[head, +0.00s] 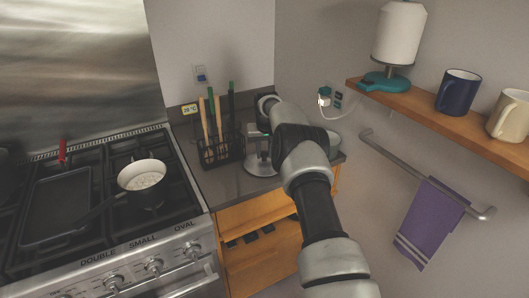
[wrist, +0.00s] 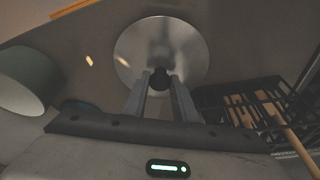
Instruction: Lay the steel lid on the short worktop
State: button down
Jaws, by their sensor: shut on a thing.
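The steel lid (wrist: 135,48) is a round, shiny disc with a dark knob, seen in the wrist view. My gripper (wrist: 160,80) is shut on the knob. In the head view the lid (head: 260,168) is low over the short worktop (head: 228,185), the dark counter between the stove and the wall. It looks about level. I cannot tell whether its rim touches the worktop. My arm hides part of the lid and the worktop's right part in the head view.
A black wire utensil holder (head: 222,152) stands left of the lid. A pale green bowl or cup (wrist: 28,80) is on its other side. The stove with a white pan (head: 142,177) is further left. A wall shelf (head: 430,112) and towel rail (head: 400,165) are at right.

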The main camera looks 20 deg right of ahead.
jog(key=shift+f, duration=0.15)
jog(key=c, duration=1.4)
grip_release()
jog(key=shift+c, duration=0.2)
